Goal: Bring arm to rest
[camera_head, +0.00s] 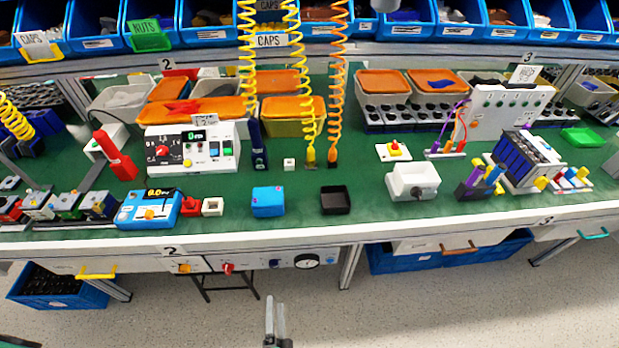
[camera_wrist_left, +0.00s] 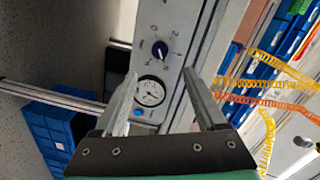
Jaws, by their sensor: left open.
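My left gripper (camera_head: 275,303) hangs over the floor in front of the workbench in the head view, with nothing between its fingers. In the left wrist view its two fingers (camera_wrist_left: 160,71) are spread apart. The rotary switch is a dark blue knob (camera_wrist_left: 160,48) on a pale panel, with number marks around it, apart from the fingers. In the head view a dark knob (camera_head: 274,263) sits on the panel under the bench edge. A round white gauge (camera_head: 306,261) is beside it and also shows in the left wrist view (camera_wrist_left: 150,93). My right gripper is not seen.
A red knob (camera_head: 228,268) and a yellow-orange knob (camera_head: 184,267) are on the same panel. The bench front edge (camera_head: 420,222) is above it. Blue crates (camera_head: 58,290) stand under the bench at left and right. The floor (camera_head: 450,310) in front is clear.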

